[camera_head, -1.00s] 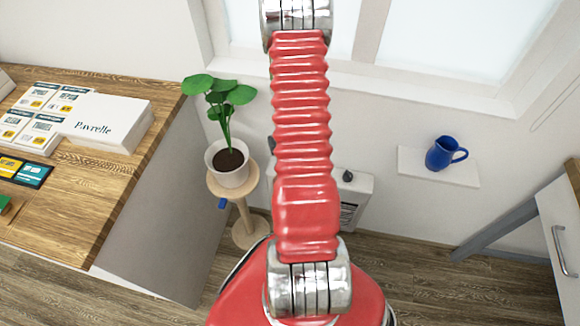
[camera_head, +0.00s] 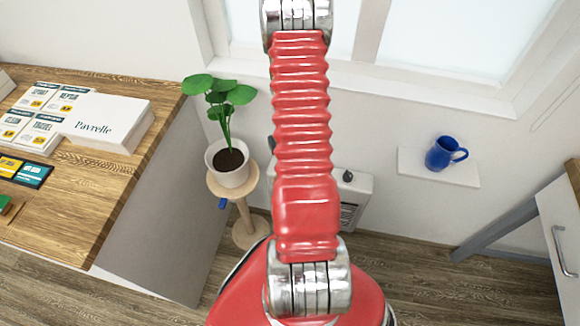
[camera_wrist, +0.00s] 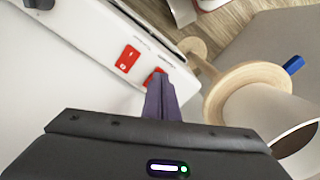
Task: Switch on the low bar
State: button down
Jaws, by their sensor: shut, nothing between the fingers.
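A white heater (camera_head: 358,188) stands low against the wall under the window, largely hidden behind my arm in the head view. In the wrist view its white panel (camera_wrist: 88,38) carries two red switches: one (camera_wrist: 128,58) in full view, the other (camera_wrist: 152,76) partly covered by my fingertips. Small markings beside them are too small to read. My gripper (camera_wrist: 160,82) is shut and empty, its purple fingers at the partly covered switch. I cannot tell whether they touch it, or how either switch is set. My gripper is out of sight in the head view.
A potted plant (camera_head: 228,158) on a round wooden stand (camera_head: 250,232) is close beside the heater; its pot (camera_wrist: 262,112) is right of my fingers. A blue mug (camera_head: 442,154) sits on a wall shelf (camera_head: 415,167). A wooden counter (camera_head: 110,190) stands left.

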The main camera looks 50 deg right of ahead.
jog(key=shift+f, duration=0.6)
dwell(1.1)
notch_tip(320, 180, up, 7)
dwell(1.1)
dwell(0.6)
jog(key=s+a+r+n+t, duration=0.2)
jog(key=a+r+n+t, duration=0.3)
jog(key=a+r, duration=3.1)
jog(key=shift+a+r+n+t, duration=0.3)
jog(key=shift+r+n, duration=0.3)
jog(key=shift+n, duration=0.6)
